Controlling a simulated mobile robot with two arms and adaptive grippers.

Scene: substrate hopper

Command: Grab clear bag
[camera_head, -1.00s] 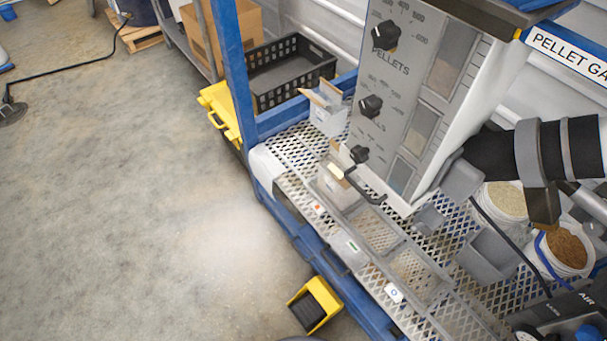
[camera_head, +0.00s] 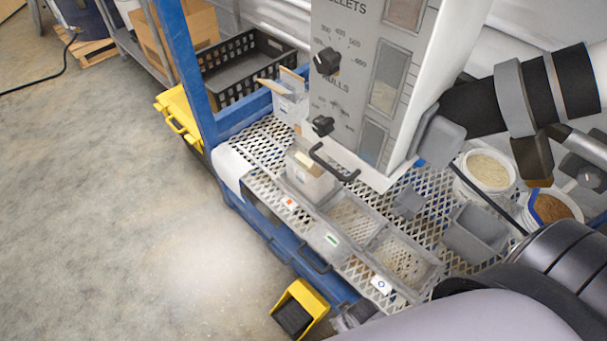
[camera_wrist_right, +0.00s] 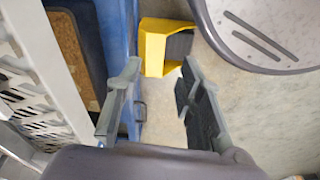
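No plainly clear bag can be singled out. Two pale, bag-like packages stand on the mesh shelf (camera_head: 262,150). One pale package with open top flaps (camera_head: 290,107) stands at the back, beside the hopper. Another, with a tan top (camera_head: 308,178), is in the end bin of the clear bin row, by the orange label and partly behind the hopper's handle. My right gripper (camera_head: 352,314) is low at the front edge of the shelf, partly hidden by my arm. The right wrist view shows its fingers apart and empty (camera_wrist_right: 160,80). My left gripper is not in view.
The grey hopper (camera_head: 350,90) with knobs overhangs the shelf. A blue post (camera_head: 187,65) and black crate (camera_head: 240,72) stand at the back left. Left floor is clear.

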